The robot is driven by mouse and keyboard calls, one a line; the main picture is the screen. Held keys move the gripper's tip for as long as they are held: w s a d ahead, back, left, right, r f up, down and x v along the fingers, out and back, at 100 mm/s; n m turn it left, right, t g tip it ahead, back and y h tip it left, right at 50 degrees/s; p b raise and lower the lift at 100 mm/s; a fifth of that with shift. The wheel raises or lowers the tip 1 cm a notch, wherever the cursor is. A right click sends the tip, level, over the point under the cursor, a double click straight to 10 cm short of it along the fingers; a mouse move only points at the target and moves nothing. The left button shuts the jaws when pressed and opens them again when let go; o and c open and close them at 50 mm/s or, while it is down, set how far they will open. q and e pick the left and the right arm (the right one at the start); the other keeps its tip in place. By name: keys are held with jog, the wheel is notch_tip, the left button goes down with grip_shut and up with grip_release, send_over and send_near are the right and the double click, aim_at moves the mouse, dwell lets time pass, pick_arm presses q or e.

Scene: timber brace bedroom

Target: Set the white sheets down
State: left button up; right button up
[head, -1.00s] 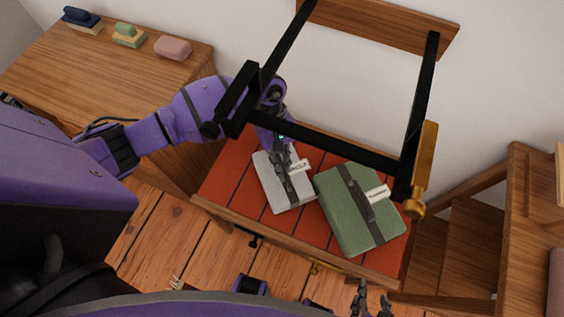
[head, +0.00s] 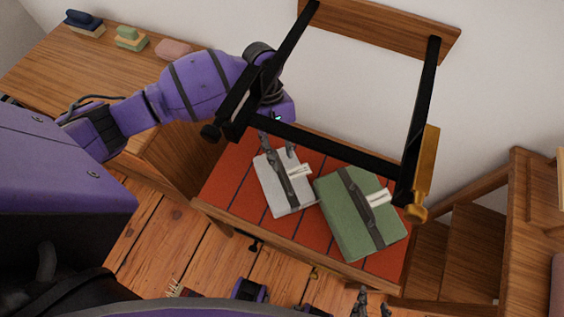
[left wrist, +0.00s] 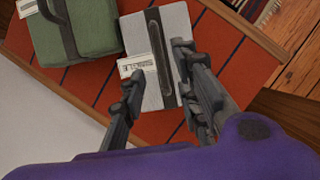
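The white sheets (head: 296,197), a pale folded bundle with a dark strap and white tag, lie flat on the red, dark-striped top of a low wooden bench (head: 226,185). They also show in the left wrist view (left wrist: 178,25). My left gripper (head: 277,147) is at the bundle's far end. In the left wrist view its fingers (left wrist: 159,66) are spread, with the strap between them and not clasped. I cannot tell whether a finger touches the bundle. My right gripper (head: 374,304) shows at the bottom edge, fingers apart and empty, partly cut off.
A green strapped bundle (head: 338,212) lies just right of the white sheets. A black frame (head: 340,146) with a brass-coloured end hangs across the view. A wooden desk (head: 75,75) with small folded stacks stands at left, wooden steps (head: 462,235) at right. Bare bench shows left of the sheets.

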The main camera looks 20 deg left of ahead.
pick_arm(q)
jog(key=v, duration=0.5)
jog(key=shift+r, duration=0.3)
